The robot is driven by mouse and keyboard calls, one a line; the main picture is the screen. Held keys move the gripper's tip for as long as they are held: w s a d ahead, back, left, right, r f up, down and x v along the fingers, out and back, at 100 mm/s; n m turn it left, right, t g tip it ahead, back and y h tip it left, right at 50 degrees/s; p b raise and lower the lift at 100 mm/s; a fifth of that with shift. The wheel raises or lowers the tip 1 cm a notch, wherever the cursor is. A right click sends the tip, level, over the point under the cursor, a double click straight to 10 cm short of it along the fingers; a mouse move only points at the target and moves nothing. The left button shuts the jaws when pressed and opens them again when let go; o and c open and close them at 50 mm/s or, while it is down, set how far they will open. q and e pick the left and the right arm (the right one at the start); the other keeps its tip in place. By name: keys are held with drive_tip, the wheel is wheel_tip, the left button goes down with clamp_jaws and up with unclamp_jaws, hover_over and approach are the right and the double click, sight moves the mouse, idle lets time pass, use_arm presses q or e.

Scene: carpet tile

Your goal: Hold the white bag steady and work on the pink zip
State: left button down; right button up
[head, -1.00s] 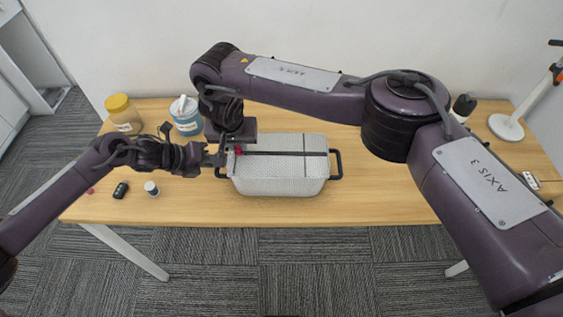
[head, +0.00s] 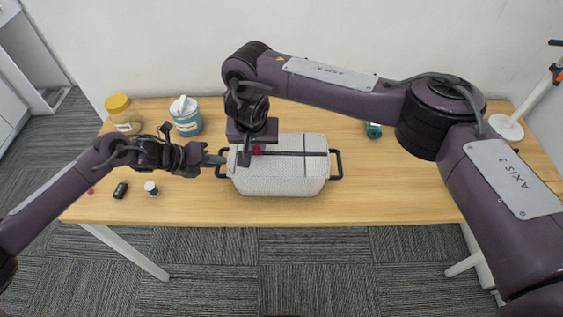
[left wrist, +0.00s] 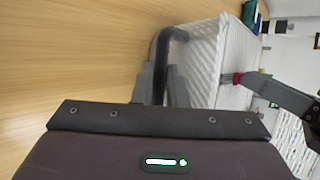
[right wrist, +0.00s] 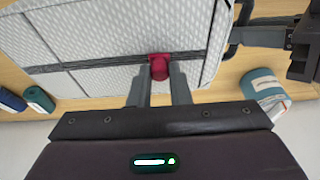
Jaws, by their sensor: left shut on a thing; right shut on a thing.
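The white bag (head: 285,182) stands on the table, with a dark zip line along its top and a dark handle at each end. My left gripper (head: 216,160) is shut on the left handle (left wrist: 162,50). My right gripper (right wrist: 159,84) is shut on the pink zip pull (right wrist: 159,66), near the left end of the zip line. The pull also shows in the head view (head: 257,150) and the left wrist view (left wrist: 232,78). I cannot tell whether the zip is parted behind the pull.
A yellow-lidded jar (head: 122,114) and a blue tub (head: 186,117) stand back left. A small dark item (head: 121,190) and a small jar (head: 151,188) lie left. A teal item (head: 374,131) is back right. The table front right of the bag is clear.

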drive_tip(key=shift+d, duration=0.2)
drive_tip(key=shift+d, duration=2.5)
use_arm(q)
drive_tip(key=shift+a, duration=0.1)
use_arm(e)
drive_tip(key=shift+s+d, duration=0.1)
drive_tip(key=shift+d, duration=2.35)
drive_tip(key=shift+d, duration=2.55)
